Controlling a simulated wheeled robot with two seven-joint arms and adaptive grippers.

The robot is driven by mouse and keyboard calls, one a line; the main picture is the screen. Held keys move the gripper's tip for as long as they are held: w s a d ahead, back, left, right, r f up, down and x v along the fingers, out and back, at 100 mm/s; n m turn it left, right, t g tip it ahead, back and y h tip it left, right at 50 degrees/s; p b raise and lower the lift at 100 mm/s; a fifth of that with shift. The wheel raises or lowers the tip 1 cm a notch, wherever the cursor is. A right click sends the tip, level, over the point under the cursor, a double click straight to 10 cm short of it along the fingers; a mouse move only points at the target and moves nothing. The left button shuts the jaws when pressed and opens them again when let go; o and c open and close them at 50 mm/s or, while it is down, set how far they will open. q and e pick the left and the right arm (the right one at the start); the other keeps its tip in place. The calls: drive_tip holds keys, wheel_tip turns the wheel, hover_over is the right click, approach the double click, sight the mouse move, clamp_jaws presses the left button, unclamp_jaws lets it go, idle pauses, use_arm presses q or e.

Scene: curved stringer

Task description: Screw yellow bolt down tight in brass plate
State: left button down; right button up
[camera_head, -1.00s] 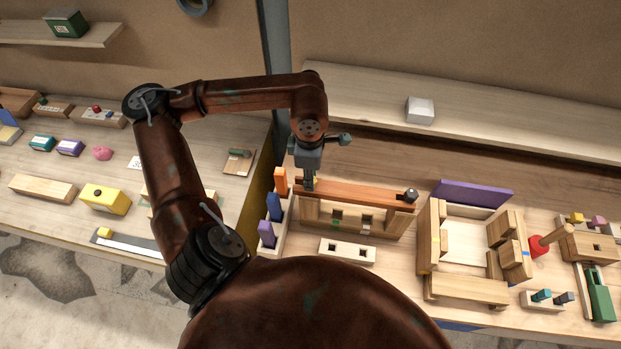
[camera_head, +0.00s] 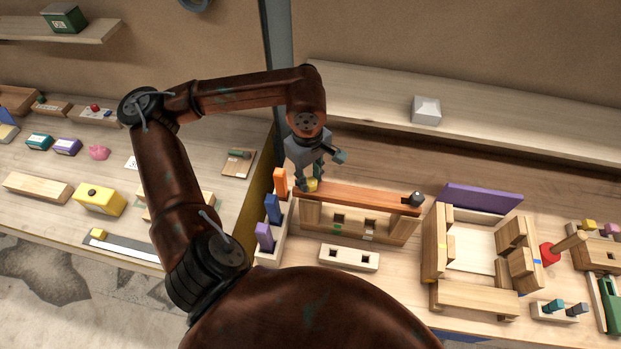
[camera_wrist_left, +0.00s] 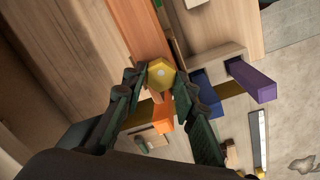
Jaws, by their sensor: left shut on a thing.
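The yellow bolt (camera_head: 311,186) shows a six-sided head at the left end of a reddish-brown bar (camera_head: 355,196). In the left wrist view the bolt head (camera_wrist_left: 161,74) sits between the fingertips, at the near end of the orange-looking bar (camera_wrist_left: 140,30). My left gripper (camera_head: 309,181) points down there and is shut on the bolt head. The bolt's shank is hidden, and I cannot tell how deep it sits. I cannot make out a separate brass plate under it. My right gripper is out of view.
Orange, blue (camera_head: 273,209) and purple (camera_head: 264,237) blocks stand in a rack just left of the bar. A dark bolt (camera_head: 416,199) stands at the bar's right end. A pale block with holes (camera_head: 348,257) lies in front, and a wooden frame (camera_head: 470,293) stands right.

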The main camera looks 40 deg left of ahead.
use_arm(q)
drive_tip(key=shift+s+f, duration=0.1)
drive_tip(key=shift+f, duration=0.05)
drive_tip(key=m+b, duration=0.2)
drive_tip(key=m, duration=0.1)
drive_tip(key=shift+a+f, duration=0.1)
drive_tip(key=shift+f, duration=0.1)
drive_tip(key=m+b, duration=0.1)
drive_tip(key=m, duration=0.3)
drive_tip(key=shift+b, duration=0.3)
drive_tip(key=shift+r+m, duration=0.2)
drive_tip(key=shift+m, duration=0.3)
drive_tip(key=c, duration=1.7)
unclamp_jaws()
drive_tip(key=shift+a, duration=0.1)
drive_tip(key=shift+o, duration=1.2)
drive_tip(key=shift+r, duration=0.15)
wheel_tip(320, 180, up, 12)
drive_tip(key=shift+a, duration=0.1)
